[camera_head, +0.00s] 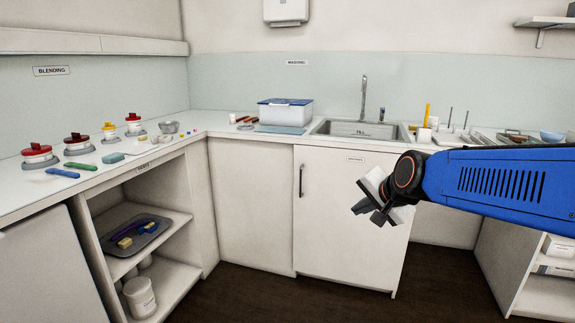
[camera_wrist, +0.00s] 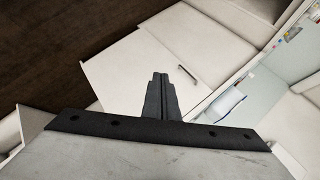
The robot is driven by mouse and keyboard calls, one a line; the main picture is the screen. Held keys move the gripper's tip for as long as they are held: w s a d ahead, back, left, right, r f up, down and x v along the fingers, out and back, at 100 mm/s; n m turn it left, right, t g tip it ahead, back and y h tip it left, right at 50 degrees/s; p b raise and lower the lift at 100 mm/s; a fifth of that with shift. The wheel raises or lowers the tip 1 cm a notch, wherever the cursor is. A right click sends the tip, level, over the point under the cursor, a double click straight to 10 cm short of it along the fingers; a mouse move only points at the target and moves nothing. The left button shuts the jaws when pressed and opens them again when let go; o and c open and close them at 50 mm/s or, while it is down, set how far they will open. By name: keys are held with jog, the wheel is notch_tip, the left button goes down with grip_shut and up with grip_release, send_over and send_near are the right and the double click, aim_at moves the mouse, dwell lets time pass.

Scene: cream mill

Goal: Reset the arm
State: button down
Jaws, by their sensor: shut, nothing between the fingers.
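My gripper (camera_head: 374,214) is at the end of my blue arm on the right side of the head view. It hangs in the air in front of the white cabinet door (camera_head: 328,215) below the sink. In the wrist view my gripper (camera_wrist: 158,82) shows its dark fingers pressed together with nothing between them. The cabinet front and its handle lie beyond the fingers in that view, tilted. My gripper touches nothing that I can see.
The corner counter holds red and yellow lidded jars (camera_head: 76,145), a blue-lidded box (camera_head: 285,112) and a sink (camera_head: 360,129). An open shelf at left holds a grey tray (camera_head: 150,230) and a white tub (camera_head: 139,297). The dark floor (camera_head: 250,298) in front is clear.

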jog(key=s+d+f+n+g+h, duration=0.1)
jog(key=s+d+f+n, duration=0.2)
jog(key=s, duration=0.6)
jog(key=s+d+f+n+g+h, duration=0.1)
jog(key=s+d+f+n+g, duration=0.1)
jog(key=s, duration=0.8)
jog(key=s+d+f+n+g, duration=0.1)
jog(key=s+d+f+n, duration=0.3)
jog(key=s, duration=0.5)
notch_tip(320, 180, down, 2)
jog(key=shift+s+d+f+g+h, duration=0.1)
jog(key=shift+s+d+g+h, duration=0.05)
jog(key=shift+d+g+h, duration=0.2)
